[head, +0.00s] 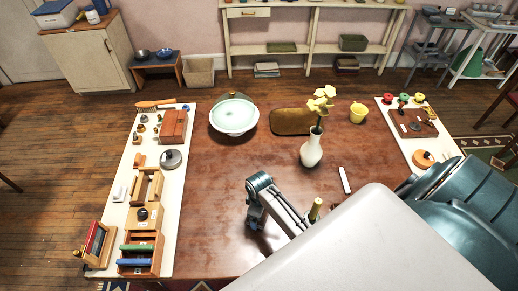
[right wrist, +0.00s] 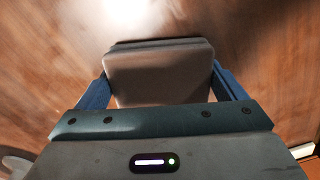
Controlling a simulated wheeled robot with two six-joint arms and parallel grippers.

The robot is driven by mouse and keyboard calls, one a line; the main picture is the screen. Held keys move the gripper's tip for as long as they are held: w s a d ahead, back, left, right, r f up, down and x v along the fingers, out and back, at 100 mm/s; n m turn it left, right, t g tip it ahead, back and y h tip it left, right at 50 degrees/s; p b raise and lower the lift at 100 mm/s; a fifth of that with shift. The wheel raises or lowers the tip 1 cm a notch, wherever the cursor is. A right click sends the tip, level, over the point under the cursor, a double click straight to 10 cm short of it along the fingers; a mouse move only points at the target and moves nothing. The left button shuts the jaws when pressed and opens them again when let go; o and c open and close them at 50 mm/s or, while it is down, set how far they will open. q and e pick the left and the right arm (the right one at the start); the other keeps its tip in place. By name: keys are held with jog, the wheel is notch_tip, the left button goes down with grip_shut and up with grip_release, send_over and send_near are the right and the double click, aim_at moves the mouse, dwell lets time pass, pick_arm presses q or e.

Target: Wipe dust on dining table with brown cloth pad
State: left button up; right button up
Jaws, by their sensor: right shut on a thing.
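In the right wrist view my right gripper (right wrist: 160,82) is shut on a brown-grey cloth pad (right wrist: 160,65). Its blue fingers hold the pad at both sides, over the brown wooden tabletop. In the head view the dining table (head: 215,190) fills the middle, and my right arm reaches in from the lower right over its near part. The pad is hidden there behind the arm. I cannot tell whether the pad touches the table. No dust is clear to see; a bright glare lies on the wood beyond the pad. My left gripper is in neither view.
A white vase (head: 312,150) with yellow flowers stands beyond my arm, with a white stick (head: 345,180) to its right. A bowl (head: 233,130), a flat brown oval piece (head: 292,122) and a yellow cup (head: 357,112) stand farther back. Cluttered white boards line the left (head: 184,185) and right sides.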

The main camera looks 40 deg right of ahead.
jog(key=shift+r, duration=2.65)
jog(key=shift+r, duration=1.5)
jog(key=shift+a, duration=0.1)
